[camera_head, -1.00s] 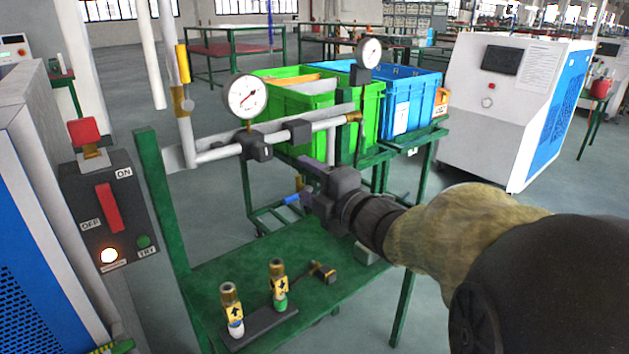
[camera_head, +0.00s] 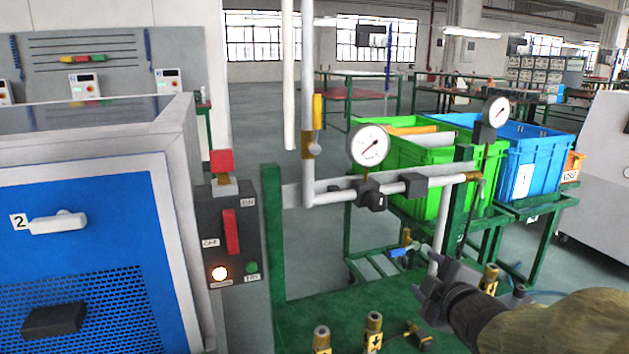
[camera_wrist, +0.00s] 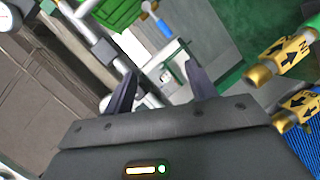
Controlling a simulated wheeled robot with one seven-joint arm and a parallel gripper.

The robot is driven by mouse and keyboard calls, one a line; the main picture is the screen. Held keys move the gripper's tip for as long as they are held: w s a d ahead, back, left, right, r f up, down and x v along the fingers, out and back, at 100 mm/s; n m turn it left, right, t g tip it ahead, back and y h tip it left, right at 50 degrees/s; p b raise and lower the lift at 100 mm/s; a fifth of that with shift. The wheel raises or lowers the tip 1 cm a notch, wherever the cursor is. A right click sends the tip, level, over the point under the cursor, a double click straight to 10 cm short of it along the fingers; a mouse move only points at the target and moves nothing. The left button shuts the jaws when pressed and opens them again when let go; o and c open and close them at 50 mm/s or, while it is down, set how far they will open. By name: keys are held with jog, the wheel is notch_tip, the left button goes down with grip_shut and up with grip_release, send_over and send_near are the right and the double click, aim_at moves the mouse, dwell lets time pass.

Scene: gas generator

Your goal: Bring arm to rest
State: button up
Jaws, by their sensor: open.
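My gripper (camera_head: 432,287) reaches in from the lower right of the head view, above the green table (camera_head: 300,305) and in front of the pipework. In the wrist view its two dark fingers (camera_wrist: 160,88) are spread apart with nothing between them. My arm runs off the lower right edge of the head view. Below the gripper, brass fittings with yellow arrow labels stand on the table (camera_head: 372,330). In the wrist view two brass fittings (camera_wrist: 285,58) lie right of the fingers, apart from them.
A pressure gauge (camera_head: 369,146) and pipe stand close beyond the gripper. A control box with a red switch (camera_head: 231,232) is left of the table. A blue cabinet (camera_head: 90,255) fills the left. Green (camera_head: 425,190) and blue (camera_head: 535,165) crates stand behind.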

jog(key=s+a+f+m+g+h, duration=0.1)
jog(key=s+f+m+g, duration=0.25)
jog(key=f, duration=0.25)
jog(key=s+a+f+m+g+h, duration=0.1)
jog(key=s+f+m+g, duration=0.15)
jog(key=f+m, duration=0.35)
jog(key=s+a+f+m+g+y, duration=0.1)
jog(key=s+a+f+m+g, duration=0.5)
jog(key=s, duration=0.3)
notch_tip(320, 180, up, 37)
jog(key=d+n+p, duration=0.1)
jog(key=p, duration=3.7)
jog(key=shift+w+n, duration=0.35)
jog(key=shift+w, duration=0.1)
jog(key=shift+f, duration=0.1)
